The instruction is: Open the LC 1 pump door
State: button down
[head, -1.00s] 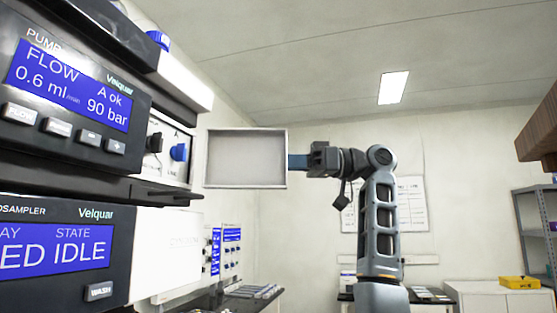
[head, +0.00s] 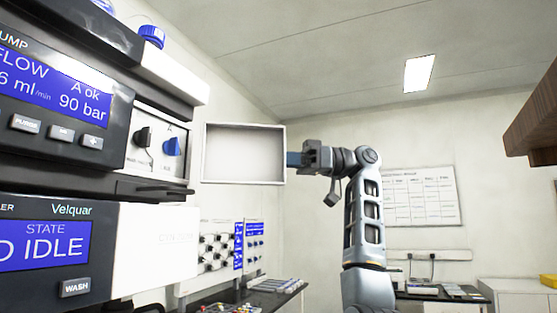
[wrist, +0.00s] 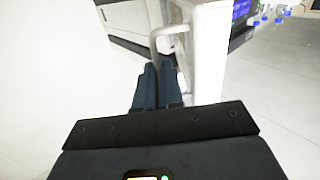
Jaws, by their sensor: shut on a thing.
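The LC 1 pump door (head: 243,153) is a white framed panel standing swung out from the pump, its recessed inner side facing the head camera. The pump (head: 65,90), with its blue FLOW screen, is at the left. My gripper (head: 296,159) is at the door's right edge. In the wrist view my gripper (wrist: 158,70) has its dark fingers together on the door's pale bar handle (wrist: 165,35), beside the door edge (wrist: 207,50).
The autosampler (head: 50,245) with a blue IDLE screen sits below the pump. Another instrument with knobs (head: 230,245) and a dark bench (head: 250,295) are behind. A brown cabinet (head: 535,125) hangs at the upper right. The air right of the door, beyond my arm, looks clear.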

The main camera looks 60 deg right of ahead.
jog(key=c, duration=1.3)
grip_release()
jog(key=shift+a, duration=0.1)
jog(key=b+v, duration=0.2)
jog(key=v, duration=0.5)
jog(key=shift+s+d, duration=0.15)
jog(key=shift+d, duration=0.15)
